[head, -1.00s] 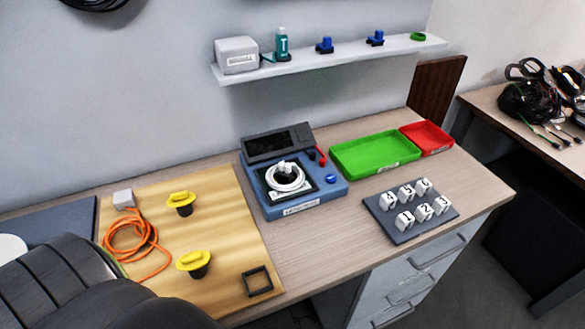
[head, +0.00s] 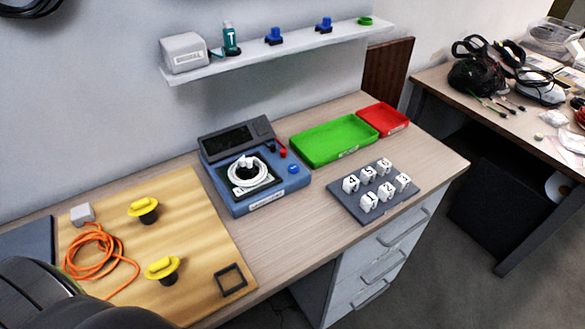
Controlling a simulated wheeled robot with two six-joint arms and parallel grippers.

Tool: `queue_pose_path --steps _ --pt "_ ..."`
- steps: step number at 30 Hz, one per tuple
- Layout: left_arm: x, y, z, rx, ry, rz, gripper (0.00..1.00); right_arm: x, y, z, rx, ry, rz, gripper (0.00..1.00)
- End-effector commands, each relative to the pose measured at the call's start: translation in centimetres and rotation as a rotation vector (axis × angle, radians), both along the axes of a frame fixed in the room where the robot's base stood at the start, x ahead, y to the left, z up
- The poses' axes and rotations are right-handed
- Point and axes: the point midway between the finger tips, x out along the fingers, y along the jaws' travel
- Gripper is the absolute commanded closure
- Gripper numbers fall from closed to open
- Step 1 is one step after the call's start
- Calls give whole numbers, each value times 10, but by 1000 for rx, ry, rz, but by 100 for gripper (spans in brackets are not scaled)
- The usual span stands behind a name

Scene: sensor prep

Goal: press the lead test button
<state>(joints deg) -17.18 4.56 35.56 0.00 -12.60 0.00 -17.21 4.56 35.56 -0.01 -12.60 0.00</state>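The lead tester (head: 240,204) is a blue box with a dark tilted screen panel (head: 236,139) at its back, standing near the middle of the table. A coiled white lead (head: 249,170) lies on its dark top plate. A blue button (head: 293,169) sits on its right front top, and red and dark sockets (head: 282,153) are behind the button. Nothing covers the button. Neither gripper is in view. A dark rounded part at the bottom left is mine.
A wooden board with yellow-topped knobs (head: 144,208) and an orange cable (head: 93,252) lies left of the tester. A green tray (head: 335,139), a red tray (head: 383,119) and a rack of numbered white blocks (head: 361,210) are to the right. A shelf (head: 280,51) hangs above.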

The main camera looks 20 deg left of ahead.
Motion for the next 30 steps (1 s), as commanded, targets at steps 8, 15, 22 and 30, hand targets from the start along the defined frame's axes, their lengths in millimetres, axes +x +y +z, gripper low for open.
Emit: queue_pose_path --steps 8,15,22,30 --pt "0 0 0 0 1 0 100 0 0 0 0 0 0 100" --pt "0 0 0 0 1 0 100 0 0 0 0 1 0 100" --pt "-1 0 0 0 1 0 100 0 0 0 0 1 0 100" --pt "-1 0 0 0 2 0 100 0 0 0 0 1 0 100"
